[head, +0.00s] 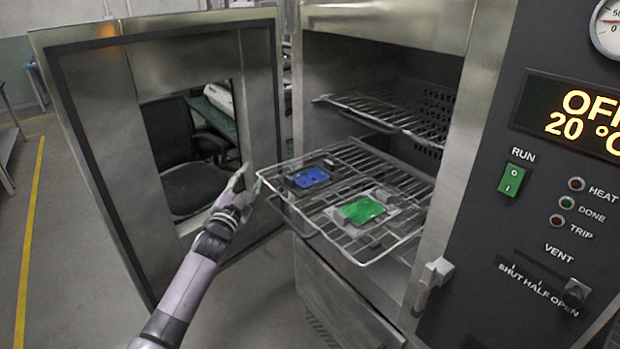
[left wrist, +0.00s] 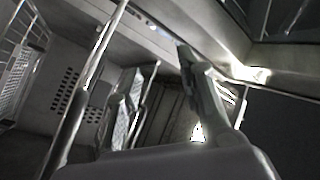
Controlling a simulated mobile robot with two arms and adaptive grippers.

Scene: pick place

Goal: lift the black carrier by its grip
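The black carrier (head: 296,184) lies on the pulled-out wire rack inside the open oven, with a blue circuit board (head: 311,177) in it. My left gripper (head: 250,179) is in front of the rack's left front corner, left of the black carrier and apart from it. Its fingers are spread and nothing is between them. The fingers also show in the left wrist view (left wrist: 155,82), where I cannot make out the carrier. The carrier's grip is too small to tell clearly in the head view. My right gripper is not in view.
A grey carrier (head: 381,195) with a green board (head: 361,210) sits on the same wire rack (head: 345,247), right of the black one. An upper rack (head: 378,104) is above. The open oven door (head: 100,110) stands behind my left arm. The control panel is at right.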

